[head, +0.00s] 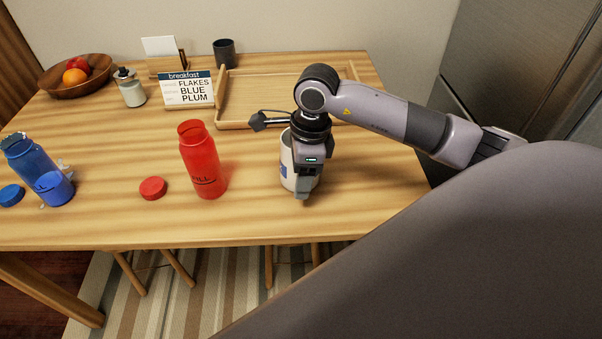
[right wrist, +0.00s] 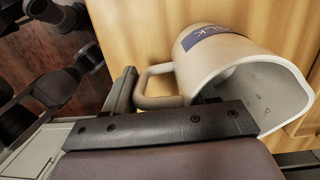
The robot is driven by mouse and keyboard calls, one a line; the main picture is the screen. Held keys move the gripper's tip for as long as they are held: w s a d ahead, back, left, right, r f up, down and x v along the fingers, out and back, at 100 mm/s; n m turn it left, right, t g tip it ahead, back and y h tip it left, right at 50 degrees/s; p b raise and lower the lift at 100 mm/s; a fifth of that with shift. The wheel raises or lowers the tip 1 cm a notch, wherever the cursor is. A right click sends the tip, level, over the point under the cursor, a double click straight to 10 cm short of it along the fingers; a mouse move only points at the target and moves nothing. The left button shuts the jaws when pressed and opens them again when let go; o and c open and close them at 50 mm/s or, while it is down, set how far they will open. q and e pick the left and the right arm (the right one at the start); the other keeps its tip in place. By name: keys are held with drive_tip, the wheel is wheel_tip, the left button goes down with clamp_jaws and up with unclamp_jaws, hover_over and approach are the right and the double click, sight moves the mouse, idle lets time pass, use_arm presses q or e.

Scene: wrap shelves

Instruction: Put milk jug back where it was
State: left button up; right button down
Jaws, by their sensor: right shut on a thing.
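The milk jug (head: 287,152) is white with a blue label, near the right front of the wooden table. My right gripper (head: 302,188) is in front of it and hides much of it in the head view. In the right wrist view, the jug (right wrist: 225,60) shows its "MILK" label and open, empty-looking mouth. My right gripper (right wrist: 150,103) is shut on the jug's handle (right wrist: 157,88). I cannot tell whether the jug's base touches the table. My left gripper is not in view.
A wooden tray (head: 222,98) lies behind the jug. A red bottle (head: 203,165) and red lid (head: 153,188) stand to its left, with a blue bottle (head: 38,170) farther left. A breakfast sign (head: 188,89), dark cup (head: 224,53) and fruit bowl (head: 60,85) are behind.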

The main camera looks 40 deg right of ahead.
drive_tip(key=shift+c, duration=1.7)
unclamp_jaws()
drive_tip(key=shift+f, duration=0.1)
wheel_tip(320, 180, up, 12)
drive_tip(key=d, duration=0.1)
drive_tip(key=shift+s+d, duration=0.25)
drive_tip(key=shift+s, duration=0.05)
